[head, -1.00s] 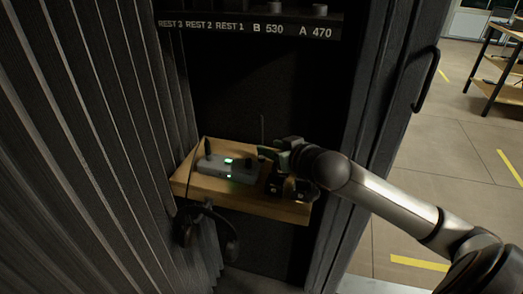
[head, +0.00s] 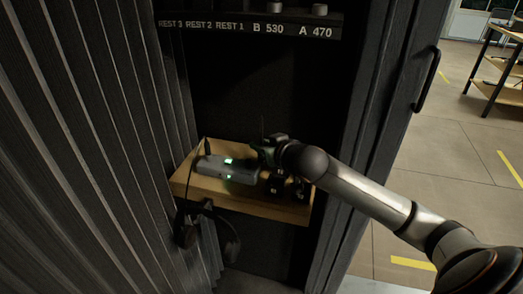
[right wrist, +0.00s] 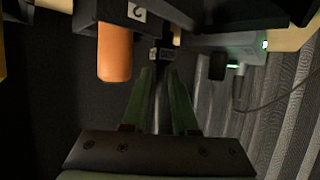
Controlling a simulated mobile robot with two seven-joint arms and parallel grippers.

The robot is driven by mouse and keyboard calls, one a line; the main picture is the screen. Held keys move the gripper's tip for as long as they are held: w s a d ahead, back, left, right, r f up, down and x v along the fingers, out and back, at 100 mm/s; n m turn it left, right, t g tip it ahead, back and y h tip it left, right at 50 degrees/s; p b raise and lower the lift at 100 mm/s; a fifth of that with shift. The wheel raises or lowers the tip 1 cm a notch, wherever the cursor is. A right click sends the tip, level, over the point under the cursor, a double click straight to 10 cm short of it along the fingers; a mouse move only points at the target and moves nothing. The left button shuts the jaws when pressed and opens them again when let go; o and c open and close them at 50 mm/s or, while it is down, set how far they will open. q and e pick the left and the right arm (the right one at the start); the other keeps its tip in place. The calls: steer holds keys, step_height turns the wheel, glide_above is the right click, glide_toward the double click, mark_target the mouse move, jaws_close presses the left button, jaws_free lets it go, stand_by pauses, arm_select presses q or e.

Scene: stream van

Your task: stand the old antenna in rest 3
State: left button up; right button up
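My right gripper (head: 262,150) is over the wooden shelf (head: 245,207), at the right end of the grey device. In the right wrist view its two green fingers (right wrist: 162,75) stand apart, with a dark labelled part (right wrist: 162,55) in line with the gap. I cannot tell whether they touch it. A thin dark upright rod, possibly the old antenna, shows faintly above the gripper (head: 262,124); its lower end is hidden. The label REST 3 (head: 170,23) is at the left end of the upper rack strip. My left gripper is out of view.
The grey device (head: 225,170) has green lights and a dark stub at its left. Small black blocks (head: 275,187) sit right of it. Headphones (head: 226,235) hang below. Two knobs (head: 319,9) top the rack. An orange cylinder (right wrist: 115,52) shows near the fingers. Dark walls flank the recess.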

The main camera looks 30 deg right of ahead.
jaws_close()
stand_by(0.4)
